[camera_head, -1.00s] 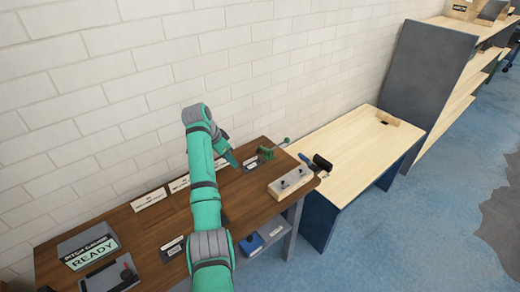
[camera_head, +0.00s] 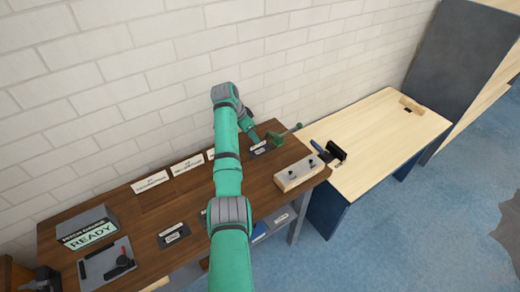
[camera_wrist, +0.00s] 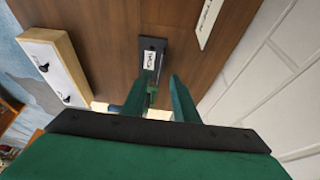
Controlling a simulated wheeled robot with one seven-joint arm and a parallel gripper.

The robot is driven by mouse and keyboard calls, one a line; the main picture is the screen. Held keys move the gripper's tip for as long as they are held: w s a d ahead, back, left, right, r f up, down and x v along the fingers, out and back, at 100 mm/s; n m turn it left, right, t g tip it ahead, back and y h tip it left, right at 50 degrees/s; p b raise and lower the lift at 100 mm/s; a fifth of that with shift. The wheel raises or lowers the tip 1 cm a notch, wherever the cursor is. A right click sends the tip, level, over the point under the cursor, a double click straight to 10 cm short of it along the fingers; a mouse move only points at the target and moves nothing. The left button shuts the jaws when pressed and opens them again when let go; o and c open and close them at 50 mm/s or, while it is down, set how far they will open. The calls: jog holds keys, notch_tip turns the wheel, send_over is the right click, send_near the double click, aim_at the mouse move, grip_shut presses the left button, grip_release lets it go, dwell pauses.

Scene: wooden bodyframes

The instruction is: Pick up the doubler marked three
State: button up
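My gripper (camera_head: 254,139) is over the far right part of the brown workbench (camera_head: 215,200). In the wrist view my gripper (camera_wrist: 158,80) shows two green fingers apart, with nothing clearly held between them. A dark piece with a white label (camera_wrist: 150,46) lies on the wood just beyond the fingertips; in the head view this dark labelled piece (camera_head: 261,149) is beside the gripper. Another dark labelled piece (camera_head: 173,235) lies nearer the front left. The label markings are too small to read, so I cannot tell which is the doubler marked three.
A green clamp-like tool (camera_head: 285,134) is right of the gripper. A pale block with dark knobs (camera_head: 299,174) sits at the bench's right edge. White name cards (camera_head: 150,182) line the wall side. A READY box (camera_head: 90,231) is at left. A light wood table (camera_head: 375,135) adjoins.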

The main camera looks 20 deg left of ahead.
aim_at(261, 149)
jog(key=shift+x, duration=2.4)
jog(key=shift+w+a, duration=0.1)
jog(key=shift+a, duration=0.05)
jog(key=shift+c, duration=0.7)
grip_shut()
jog(key=shift+r, duration=0.15)
